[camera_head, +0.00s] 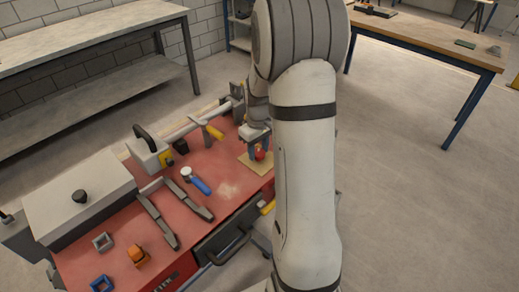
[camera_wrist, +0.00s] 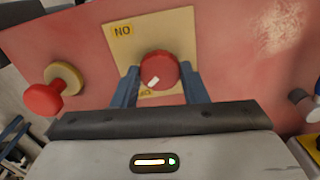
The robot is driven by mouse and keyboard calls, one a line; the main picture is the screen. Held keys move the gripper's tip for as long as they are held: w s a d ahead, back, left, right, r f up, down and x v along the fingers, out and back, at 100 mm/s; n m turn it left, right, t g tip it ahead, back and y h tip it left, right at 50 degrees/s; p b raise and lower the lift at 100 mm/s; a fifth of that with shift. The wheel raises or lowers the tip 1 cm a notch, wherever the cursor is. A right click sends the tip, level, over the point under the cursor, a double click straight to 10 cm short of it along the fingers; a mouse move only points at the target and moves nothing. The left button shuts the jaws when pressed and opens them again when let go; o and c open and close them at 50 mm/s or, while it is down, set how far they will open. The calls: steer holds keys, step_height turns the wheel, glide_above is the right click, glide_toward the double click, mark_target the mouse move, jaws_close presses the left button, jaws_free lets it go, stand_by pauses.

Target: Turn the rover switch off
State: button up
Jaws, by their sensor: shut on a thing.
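The rover switch is a round red knob (camera_wrist: 159,69) with a white mark, set on a pale yellow plate (camera_wrist: 178,24). An upside-down ON label (camera_wrist: 122,30) shows at the plate's upper left in the wrist view. A second label at the plate's lower edge is partly hidden. The knob's white mark points to the lower left, toward that second label. My gripper (camera_wrist: 159,80) has its blue fingers on either side of the knob and is shut on it. In the head view the knob (camera_head: 260,155) and plate (camera_head: 246,164) lie at the far right of the red bench top.
Another red knob (camera_wrist: 44,100) on a tan disc sticks out at the wrist view's left. On the red bench top (camera_head: 110,245) lie a blue-handled tool (camera_head: 198,182), grey rails (camera_head: 158,221) and an orange block (camera_head: 138,256). A white lidded box (camera_head: 85,195) stands left.

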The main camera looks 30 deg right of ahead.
mark_target(258, 152)
steer(key=shift+w+n, duration=0.1)
steer(key=shift+n, duration=0.6)
steer(key=o, duration=1)
steer(key=shift+c, duration=0.2)
steer(key=shift+r, duration=0.1)
step_height(258, 152, up, 8)
steer(key=shift+f, duration=0.2)
